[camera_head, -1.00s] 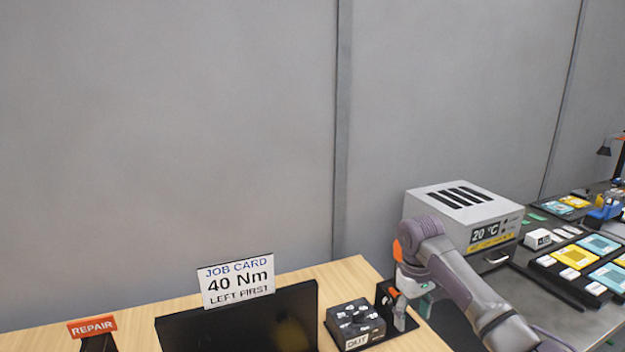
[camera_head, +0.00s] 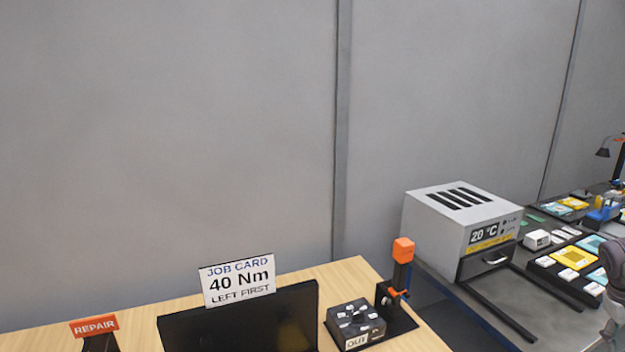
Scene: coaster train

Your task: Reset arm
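Part of my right arm (camera_head: 615,300) shows at the right edge, in front of the dark table; its gripper cannot be made out there. My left arm and gripper are not in view. An upright black tool with an orange top (camera_head: 403,250) stands in a black holder at the right end of the wooden bench (camera_head: 350,275). No gripper touches it.
A job card (camera_head: 238,281) reading 40 Nm, left first, stands behind a black panel (camera_head: 245,320). A REPAIR sign (camera_head: 93,326) and a black OUT block (camera_head: 355,322) are on the bench. A grey 20 °C oven (camera_head: 462,225) and colored trays (camera_head: 570,258) are right.

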